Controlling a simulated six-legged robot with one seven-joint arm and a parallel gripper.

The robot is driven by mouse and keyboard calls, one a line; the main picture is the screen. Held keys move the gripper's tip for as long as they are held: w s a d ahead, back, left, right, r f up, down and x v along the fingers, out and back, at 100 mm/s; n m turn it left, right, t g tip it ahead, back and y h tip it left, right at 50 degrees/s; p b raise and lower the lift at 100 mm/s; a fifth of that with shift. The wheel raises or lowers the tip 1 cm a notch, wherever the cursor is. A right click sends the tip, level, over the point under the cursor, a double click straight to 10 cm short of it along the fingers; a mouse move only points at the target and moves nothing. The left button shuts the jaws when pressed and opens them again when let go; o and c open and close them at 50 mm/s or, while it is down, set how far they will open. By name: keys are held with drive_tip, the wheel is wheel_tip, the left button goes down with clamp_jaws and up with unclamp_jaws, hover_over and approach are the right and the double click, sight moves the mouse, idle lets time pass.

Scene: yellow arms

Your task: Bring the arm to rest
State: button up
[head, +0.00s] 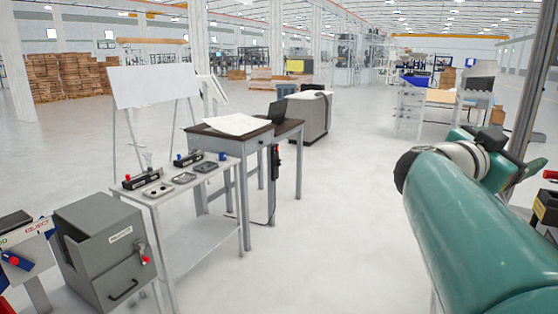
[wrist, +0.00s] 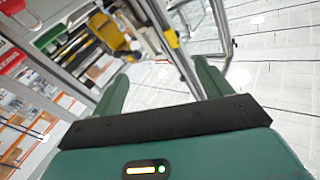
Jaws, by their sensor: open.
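My arm (head: 465,225), teal with a pale joint band, reaches in from the lower right of the head view. Its far end is beside a grey post at the right. My gripper (wrist: 160,95) shows in the wrist view, its two green fingers spread wide apart with nothing between them. Beyond the fingers are a metal post and pale tiled floor.
A grey cabinet (head: 105,252) and a small table (head: 205,235) with trays stand at the left. A dark-topped desk (head: 275,132) with a laptop is behind them. A whiteboard (head: 153,86) stands further back. The grey post (head: 528,80) is close to my arm. The middle floor (head: 350,190) is clear.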

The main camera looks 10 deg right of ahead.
drive_tip(key=w+a+n+t+y, duration=0.3)
drive_tip(key=w+a+n+t, duration=0.35)
drive_tip(key=a+t, duration=0.2)
drive_tip(key=w+a+f+n+t+y, duration=0.2)
drive_tip(key=a+f+n+y, duration=0.35)
drive_tip(key=a, duration=0.25)
drive_tip(key=w+a+f+n+t+y, duration=0.2)
drive_tip(key=a+f+n+y, duration=0.25)
drive_tip(key=a+y, duration=0.35)
drive_tip(key=s+a+f+n+g, duration=0.1)
drive_tip(key=s+a+f+g, duration=0.1)
drive_tip(key=s+f, duration=0.3)
drive_tip(key=s+a+f+n+g+y, duration=0.1)
drive_tip(key=s+a+f+g, duration=0.2)
drive_tip(key=f, duration=0.5)
drive_tip(key=s+a+f+n+g+y, duration=0.1)
drive_tip(key=s+a+f+g, duration=0.2)
drive_tip(key=s+f+g, duration=0.2)
drive_tip(key=s+f, duration=0.2)
drive_tip(key=s, duration=0.1)
drive_tip(key=shift+a, duration=0.25)
drive_tip(key=shift+n, duration=0.25)
drive_tip(key=c, duration=0.8)
drive_tip(key=shift+c, duration=0.5)
drive_tip(key=shift+d, duration=0.25)
